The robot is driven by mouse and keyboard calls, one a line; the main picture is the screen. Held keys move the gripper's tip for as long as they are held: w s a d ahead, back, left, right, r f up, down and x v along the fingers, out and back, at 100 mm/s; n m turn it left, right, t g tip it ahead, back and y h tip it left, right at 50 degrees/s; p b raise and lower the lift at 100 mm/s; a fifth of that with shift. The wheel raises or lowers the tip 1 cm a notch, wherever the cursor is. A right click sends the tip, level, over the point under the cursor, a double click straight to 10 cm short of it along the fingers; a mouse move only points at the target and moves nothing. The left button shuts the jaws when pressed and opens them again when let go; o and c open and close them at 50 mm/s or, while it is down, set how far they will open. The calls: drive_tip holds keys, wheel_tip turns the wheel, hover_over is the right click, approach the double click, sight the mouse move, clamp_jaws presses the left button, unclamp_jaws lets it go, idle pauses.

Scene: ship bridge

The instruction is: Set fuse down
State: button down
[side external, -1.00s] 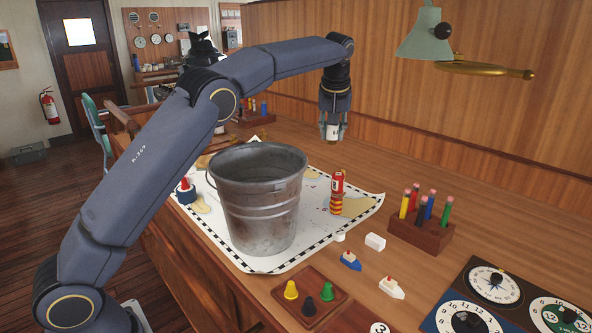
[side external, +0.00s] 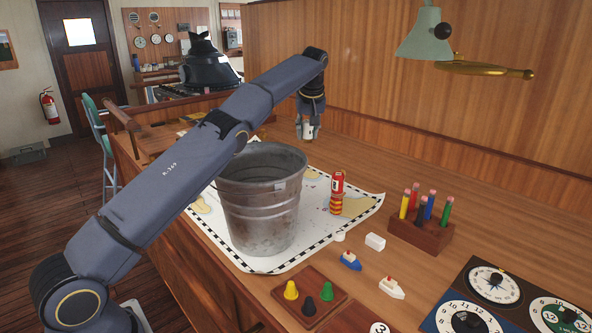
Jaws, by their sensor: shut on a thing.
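My gripper (side external: 307,136) is at the far side of the desk, behind and to the right of the bucket, pointing down. It is shut on a small pale piece, likely the fuse (side external: 307,131), which shows between the fingers. The fingers partly hide it. Its lower end is close to the desk top (side external: 375,165); I cannot tell whether it touches.
A large metal bucket (side external: 262,215) stands on a sea chart (side external: 313,227). A red cylinder on a striped base (side external: 337,190) is right of it. A pencil block (side external: 420,236), small toy boats (side external: 391,288) and dials (side external: 495,283) are nearer. The desk along the wall is clear.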

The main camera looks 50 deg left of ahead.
sight(303, 198)
drive_tip(key=f, duration=0.6)
drive_tip(key=a+f, duration=0.1)
drive_tip(key=f, duration=1.2)
drive_tip(key=shift+s+a+f, duration=0.15)
drive_tip(key=c, duration=0.8)
unclamp_jaws()
drive_tip(key=shift+f, duration=0.15)
drive_tip(key=shift+c, duration=0.2)
drive_tip(key=v, duration=1.2)
drive_tip(key=shift+r, duration=0.3)
